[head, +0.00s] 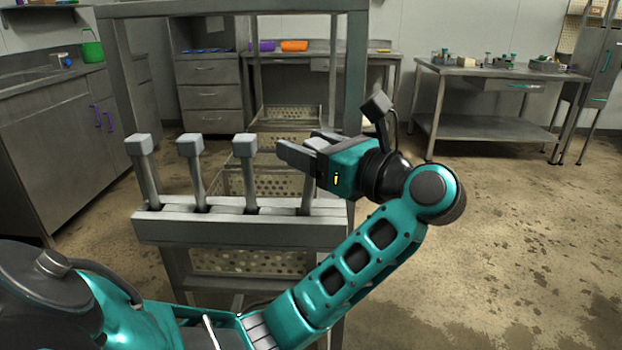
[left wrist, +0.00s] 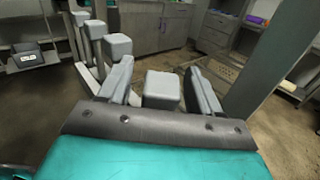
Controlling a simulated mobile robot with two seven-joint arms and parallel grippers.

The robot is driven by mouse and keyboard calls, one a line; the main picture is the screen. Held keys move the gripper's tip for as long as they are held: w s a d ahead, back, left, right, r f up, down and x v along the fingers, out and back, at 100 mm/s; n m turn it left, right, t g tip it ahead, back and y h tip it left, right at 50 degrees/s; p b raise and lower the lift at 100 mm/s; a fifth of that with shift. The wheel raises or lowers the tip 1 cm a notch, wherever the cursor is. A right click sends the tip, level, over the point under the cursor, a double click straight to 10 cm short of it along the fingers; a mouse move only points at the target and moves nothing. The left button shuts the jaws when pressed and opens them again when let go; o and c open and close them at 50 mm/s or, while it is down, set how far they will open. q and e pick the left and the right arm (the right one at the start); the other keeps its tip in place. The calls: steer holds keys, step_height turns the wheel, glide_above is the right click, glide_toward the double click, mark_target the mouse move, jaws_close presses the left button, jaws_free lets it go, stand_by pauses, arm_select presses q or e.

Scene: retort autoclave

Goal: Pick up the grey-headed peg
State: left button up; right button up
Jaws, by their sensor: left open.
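Several pegs with square grey heads stand upright in a slotted grey rack (head: 240,229). In the head view, three heads show clear: the left peg (head: 139,145), the middle peg (head: 189,146) and the third peg (head: 244,146). The rightmost peg (head: 307,190) shows only its shaft; my left gripper (head: 298,146) hides its head. In the left wrist view, a grey peg head (left wrist: 162,88) sits between the two fingers of my open left gripper (left wrist: 160,66). Gaps show on both sides of the head. My right gripper is out of view.
A metal frame post (head: 355,75) rises behind my left gripper. Perforated baskets (head: 285,185) stand behind the rack. A steel table (head: 495,80) with small items is at the back right. The floor on the right is clear.

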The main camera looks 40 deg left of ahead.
arm_select(q)
jaws_close()
stand_by(0.5)
steer(key=shift+r, duration=0.1)
